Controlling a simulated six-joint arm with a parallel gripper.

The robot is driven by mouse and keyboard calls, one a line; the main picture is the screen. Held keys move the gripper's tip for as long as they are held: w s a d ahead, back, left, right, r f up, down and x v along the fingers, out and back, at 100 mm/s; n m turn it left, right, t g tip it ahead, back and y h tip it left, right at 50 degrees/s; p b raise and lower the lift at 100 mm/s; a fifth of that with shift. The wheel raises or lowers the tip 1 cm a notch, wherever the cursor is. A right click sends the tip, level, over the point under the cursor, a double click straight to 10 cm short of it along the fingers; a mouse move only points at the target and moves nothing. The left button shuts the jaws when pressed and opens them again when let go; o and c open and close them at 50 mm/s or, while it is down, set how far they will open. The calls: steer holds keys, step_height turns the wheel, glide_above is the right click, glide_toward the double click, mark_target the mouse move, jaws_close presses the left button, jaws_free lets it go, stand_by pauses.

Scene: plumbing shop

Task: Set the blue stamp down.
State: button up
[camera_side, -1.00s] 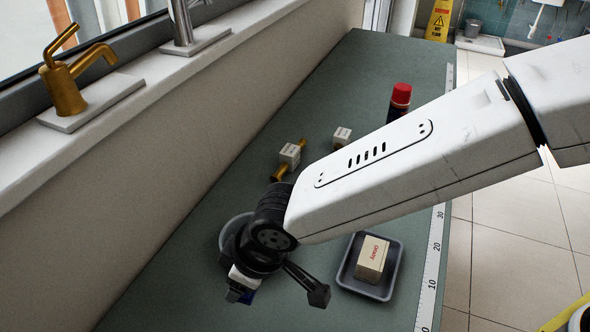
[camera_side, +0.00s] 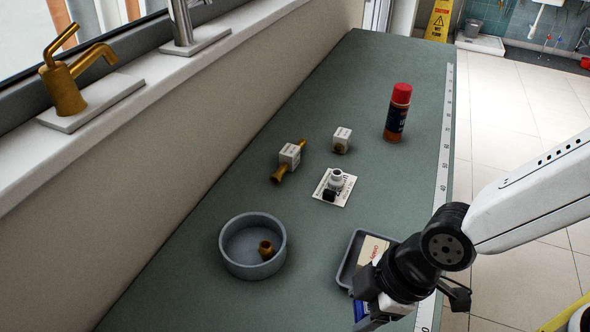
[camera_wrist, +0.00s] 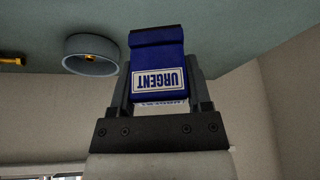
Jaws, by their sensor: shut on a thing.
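The blue stamp (camera_wrist: 158,75) shows in the wrist view with a white "URGENT" label, which reads upside down there. My gripper (camera_wrist: 158,98) is shut on it, with a finger on each side. In the side view, my gripper (camera_side: 372,316) is at the bottom right, by the front of the grey tray, and a small part of the blue stamp (camera_side: 361,309) shows beside it. The stamp's underside is hidden, and its height above the bench is hard to tell.
The grey tray (camera_side: 346,270) holds a cream box (camera_side: 372,250), partly hidden by my wrist. A round grey bowl (camera_side: 225,255) holds a brass fitting (camera_side: 266,250). A white card (camera_side: 327,198) with small parts, tagged fittings (camera_side: 288,157) and a red-capped can (camera_side: 397,115) stand farther back. Bench between bowl and tray is clear.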

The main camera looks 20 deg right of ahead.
steer(key=shift+s+d, duration=0.3)
steer(key=shift+d, duration=0.15)
steer(key=shift+w+a+f, duration=0.1)
steer(key=w+a+f, duration=0.8)
steer(key=w, duration=0.1)
steer(key=shift+w+a+f, duration=0.1)
steer(key=shift+a+f, duration=0.05)
steer(key=shift+w+a+f, duration=0.3)
steer(key=shift+a+f, duration=0.05)
steer(key=shift+f, duration=0.15)
steer(key=shift+w+a+f, duration=0.1)
steer(key=shift+w+f, duration=0.05)
steer(key=shift+f, duration=1.65)
